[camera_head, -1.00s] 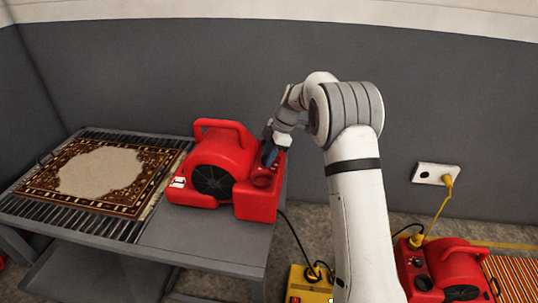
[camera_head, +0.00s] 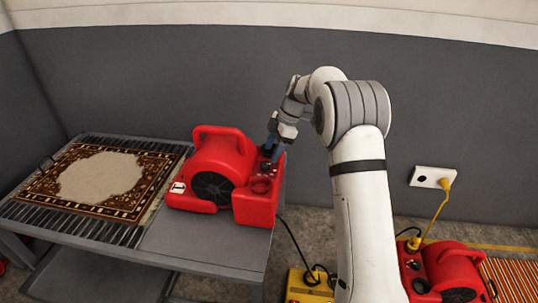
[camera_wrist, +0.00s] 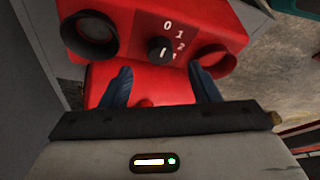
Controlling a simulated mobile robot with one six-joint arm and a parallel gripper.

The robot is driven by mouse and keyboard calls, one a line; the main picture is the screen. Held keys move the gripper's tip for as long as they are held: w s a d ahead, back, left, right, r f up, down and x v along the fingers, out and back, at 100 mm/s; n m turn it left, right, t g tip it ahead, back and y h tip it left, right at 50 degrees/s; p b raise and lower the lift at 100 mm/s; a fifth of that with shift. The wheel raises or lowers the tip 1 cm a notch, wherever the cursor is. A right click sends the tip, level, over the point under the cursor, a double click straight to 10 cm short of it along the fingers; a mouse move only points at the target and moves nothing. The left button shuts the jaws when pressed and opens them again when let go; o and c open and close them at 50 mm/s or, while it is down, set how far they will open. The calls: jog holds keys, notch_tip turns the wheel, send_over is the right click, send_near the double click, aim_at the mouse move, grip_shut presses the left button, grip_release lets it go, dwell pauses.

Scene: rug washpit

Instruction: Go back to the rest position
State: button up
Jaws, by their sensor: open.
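My gripper (camera_head: 272,148) is at the right end of the red blower (camera_head: 215,160) on the grey table, close to its control panel. In the wrist view my gripper (camera_wrist: 160,72) is open, with two blue fingers apart and nothing between them. Past the fingertips is the blower's black dial knob (camera_wrist: 160,50), with the marks 0, 1, 2 and a partly hidden one beside it. The fingers look clear of the knob. The knob's exact setting is hard to read.
A patterned rug (camera_head: 98,178) lies on the slatted table (camera_head: 205,240) left of the blower. A second red blower (camera_head: 445,268), a yellow box (camera_head: 308,288) and cables are on the floor. A wall socket (camera_head: 431,178) holds a yellow plug. The grey wall is behind.

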jog(key=shift+v, duration=1.3)
jog(key=s+d+r+m+t+h+p, duration=0.1)
jog(key=s+d+r+m+p, duration=0.15)
jog(key=s+r+p, duration=0.45)
jog(key=s+d+r+m+p, duration=0.1)
jog(key=s+r+m+p, duration=0.25)
jog(key=r, duration=0.55)
jog(key=s+d+r+m+t+h+p, duration=0.1)
jog(key=s+d+r+m+p, duration=0.1)
jog(key=s+r+m+p, duration=0.45)
jog(key=s+d+r+m+p, duration=0.1)
jog(key=s+r+m+p, duration=0.1)
jog(key=s+r+p, duration=0.2)
jog(key=s+d+r+m+t+h+p, duration=0.1)
jog(key=s+d+r+m+p, duration=0.1)
jog(key=s, duration=0.8)
jog(key=s+d+r+m+h+p, duration=0.1)
jog(key=s+d+r+m+p, duration=0.1)
jog(key=s+r+m+p, duration=0.2)
jog(key=s+r+p, duration=0.1)
jog(key=s, duration=0.2)
jog(key=shift+r+t+p, duration=0.3)
jog(key=shift+r, duration=0.1)
jog(key=shift+d+f, duration=0.1)
jog(key=shift+c, duration=0.4)
